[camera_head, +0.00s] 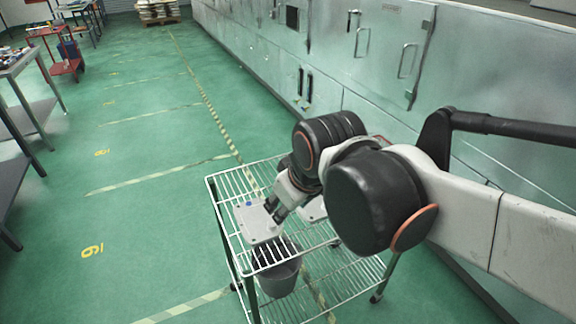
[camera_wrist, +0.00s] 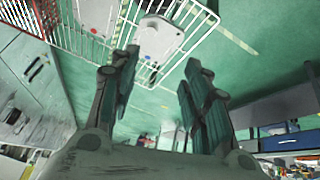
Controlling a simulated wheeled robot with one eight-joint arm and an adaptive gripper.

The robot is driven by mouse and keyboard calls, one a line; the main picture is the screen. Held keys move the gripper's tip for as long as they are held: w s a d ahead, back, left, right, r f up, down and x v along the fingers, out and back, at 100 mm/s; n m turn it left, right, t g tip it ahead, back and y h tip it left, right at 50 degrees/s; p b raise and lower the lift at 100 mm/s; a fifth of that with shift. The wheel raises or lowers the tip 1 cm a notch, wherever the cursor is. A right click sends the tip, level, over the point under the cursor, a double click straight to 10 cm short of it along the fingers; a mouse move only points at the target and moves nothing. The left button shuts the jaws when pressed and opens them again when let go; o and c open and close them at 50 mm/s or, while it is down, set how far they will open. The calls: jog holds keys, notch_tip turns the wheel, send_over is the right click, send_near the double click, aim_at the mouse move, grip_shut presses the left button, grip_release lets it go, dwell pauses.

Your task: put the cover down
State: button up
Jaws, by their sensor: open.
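A flat pale-grey cover (camera_head: 256,224) lies on the top wire shelf of a cart (camera_head: 226,184), near its left edge. The cover (camera_wrist: 160,40) also shows in the wrist view, beyond the fingertips, with small holes and a blue and a red spot. My gripper (camera_head: 275,209) is right beside the cover's right edge in the head view. In the wrist view my gripper (camera_wrist: 163,62) has its two fingers apart with nothing held between them. Whether a fingertip touches the cover I cannot tell.
A second pale part (camera_head: 314,210) lies on the shelf to the right, partly hidden by my arm. A grey bucket (camera_head: 279,277) stands below the top shelf. Metal cabinets (camera_head: 370,60) line the right. Green floor is open to the left, with workbenches (camera_head: 30,110) at the far left.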

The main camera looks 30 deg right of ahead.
jog(key=shift+s+a+f+m+t, duration=0.15)
jog(key=shift+s+m+t, duration=0.65)
jog(key=shift+s+m, duration=0.8)
